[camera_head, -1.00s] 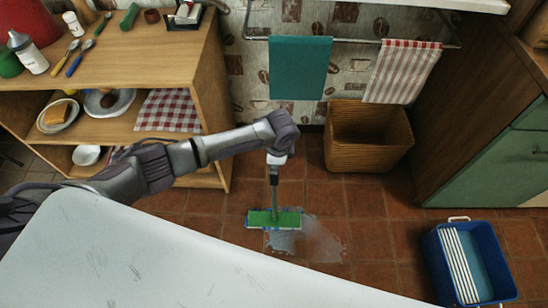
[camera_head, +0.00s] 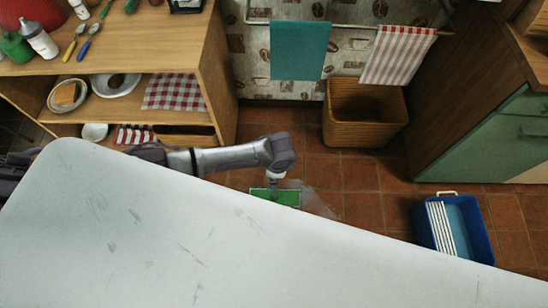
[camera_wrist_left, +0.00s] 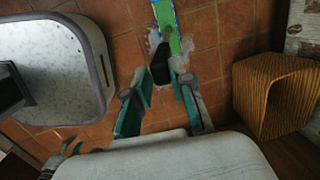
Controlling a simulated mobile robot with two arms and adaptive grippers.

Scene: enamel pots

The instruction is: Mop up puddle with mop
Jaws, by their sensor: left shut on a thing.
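The mop has a flat green head (camera_head: 287,198) lying on the tiled floor, with a blue edge visible in the left wrist view (camera_wrist_left: 166,14). Its dark handle (camera_wrist_left: 166,70) rises between the fingers of my left gripper (camera_wrist_left: 158,95), which is shut on it. In the head view my left gripper (camera_head: 276,176) is above the mop head, its fingers too small to make out. The pale, wet puddle (camera_head: 318,203) shows right of the head; in the wrist view it shows on both sides of the head. A pale foreground surface hides the floor nearer me. My right gripper is out of view.
A wooden shelf unit (camera_head: 212,70) with dishes stands at left. A wicker basket (camera_head: 365,115) stands against the wall below a towel rail. A blue tub (camera_head: 480,240) with a white slatted insert is on the floor at right, before a green-fronted cabinet (camera_head: 490,145).

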